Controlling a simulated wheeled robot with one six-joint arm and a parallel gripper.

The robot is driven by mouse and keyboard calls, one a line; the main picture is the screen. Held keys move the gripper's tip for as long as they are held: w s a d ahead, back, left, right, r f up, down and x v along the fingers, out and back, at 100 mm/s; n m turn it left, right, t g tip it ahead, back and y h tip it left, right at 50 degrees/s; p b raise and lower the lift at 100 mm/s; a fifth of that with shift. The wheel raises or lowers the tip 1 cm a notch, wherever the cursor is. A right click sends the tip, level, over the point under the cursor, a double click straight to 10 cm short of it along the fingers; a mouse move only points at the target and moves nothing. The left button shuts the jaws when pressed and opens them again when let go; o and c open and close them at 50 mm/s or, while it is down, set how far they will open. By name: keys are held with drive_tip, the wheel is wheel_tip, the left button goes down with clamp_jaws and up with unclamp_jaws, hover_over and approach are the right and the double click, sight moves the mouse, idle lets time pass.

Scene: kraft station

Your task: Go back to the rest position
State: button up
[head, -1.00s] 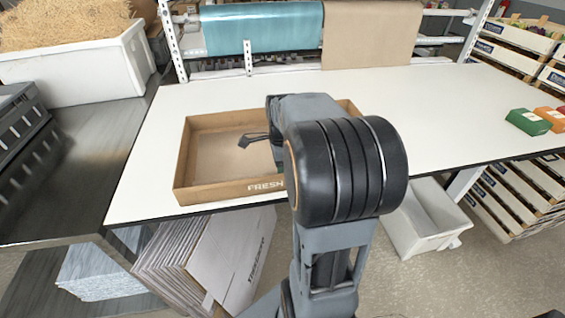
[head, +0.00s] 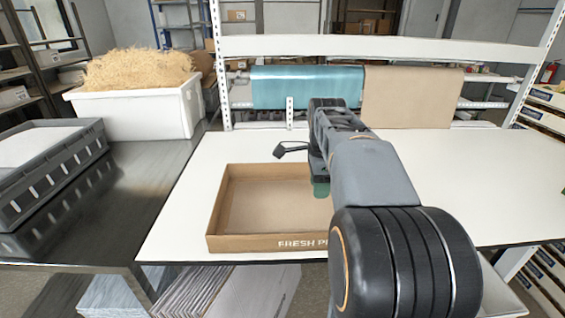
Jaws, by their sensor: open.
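My arm reaches out over the white table, and my gripper (head: 319,178) points down at the right part of the cardboard tray. The gripper is open, but my own arm hides most of it. The tray (head: 262,243) is open-topped, with "FRESH" printed on its front wall. Its left part looks empty; its right part is hidden behind my arm. A small green thing (head: 321,189) shows just below the gripper. I cannot tell whether it touches the jaws or rests in the tray.
A rack with teal (head: 305,88) and brown paper rolls (head: 415,98) stands behind the table (head: 480,180). A white bin of straw (head: 135,110) and a grey crate (head: 55,160) stand left. The table is clear right of my arm.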

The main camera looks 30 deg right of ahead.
drive_tip(key=s+a+f+n+t, duration=0.1)
drive_tip(key=s+a+f+n, duration=0.2)
drive_tip(key=a+f+n, duration=0.2)
drive_tip(key=s+a+f+n+t, duration=0.2)
drive_tip(key=s+a+f+n, duration=0.2)
drive_tip(key=a+n, duration=0.8)
drive_tip(key=f+n, duration=0.1)
drive_tip(key=n, duration=0.5)
drive_tip(key=shift+s+f+t, duration=0.2)
drive_tip(key=shift+f+t, duration=0.1)
drive_tip(key=shift+f, duration=0.1)
